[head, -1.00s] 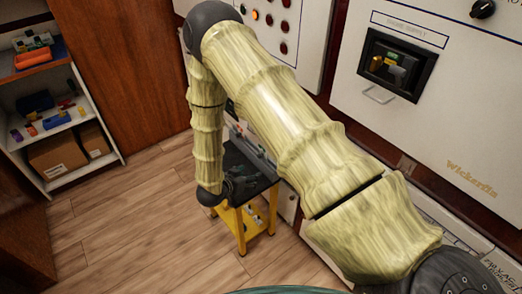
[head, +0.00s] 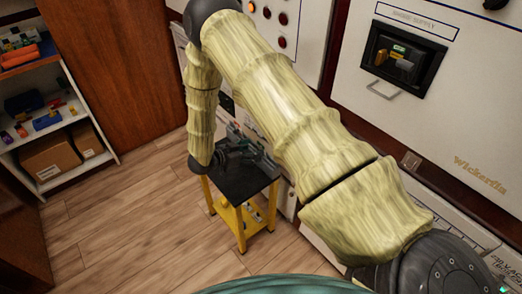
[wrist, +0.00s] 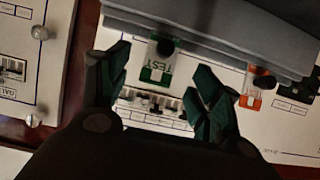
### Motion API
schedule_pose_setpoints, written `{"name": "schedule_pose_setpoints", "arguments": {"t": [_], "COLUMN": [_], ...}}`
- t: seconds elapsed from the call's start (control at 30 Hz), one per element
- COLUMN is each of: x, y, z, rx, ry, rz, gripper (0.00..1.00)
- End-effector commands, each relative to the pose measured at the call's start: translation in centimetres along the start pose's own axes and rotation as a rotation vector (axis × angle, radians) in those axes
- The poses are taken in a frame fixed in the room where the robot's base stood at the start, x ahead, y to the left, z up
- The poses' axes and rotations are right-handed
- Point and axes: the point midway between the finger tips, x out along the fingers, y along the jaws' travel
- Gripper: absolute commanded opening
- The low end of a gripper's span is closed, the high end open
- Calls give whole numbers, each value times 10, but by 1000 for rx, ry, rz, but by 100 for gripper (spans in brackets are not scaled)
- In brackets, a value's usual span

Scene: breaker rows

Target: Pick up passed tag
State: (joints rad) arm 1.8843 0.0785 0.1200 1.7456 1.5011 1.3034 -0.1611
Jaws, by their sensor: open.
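In the wrist view, a green and white tag (wrist: 157,72) with the letters TEST hangs below a dark round knob or peg, under a grey ledge. I cannot read whether it says passed. My gripper (wrist: 163,60) is open, with its dark green fingers on either side of this tag, apart from each other. I cannot tell whether the fingers are level with the tag in depth. An orange and white tag (wrist: 256,92) hangs to the right, outside the fingers. In the head view my gripper (head: 247,155) is small and dark over the stand, and the tags cannot be made out.
A yellow stand with a black top (head: 240,186) is below my gripper. White cabinet panels (head: 458,110) line the right side. A grey ledge (wrist: 215,38) overhangs the tags. A shelf with boxes (head: 62,140) stands at the left. The wooden floor between is clear.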

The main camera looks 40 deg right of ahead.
Motion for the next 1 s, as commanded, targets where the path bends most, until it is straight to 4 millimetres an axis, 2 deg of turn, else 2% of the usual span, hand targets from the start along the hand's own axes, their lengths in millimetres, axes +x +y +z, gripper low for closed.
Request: {"name": "schedule_pose_setpoints", "arguments": {"t": [0.17,0.43,0.7,0.77,0.93,1.0], "x": [12,44,50,50,50,50], "y": [0,-1,-1,-1,-1,-1], "z": [3,8,9,9,9,9], "rx": [-1,-1,-2,-1,-1,-1], "ry": [0,0,0,0,0,0], "rz": [0,-2,-3,-3,-3,-3], "gripper": [64,64,64,57,26,25]}}
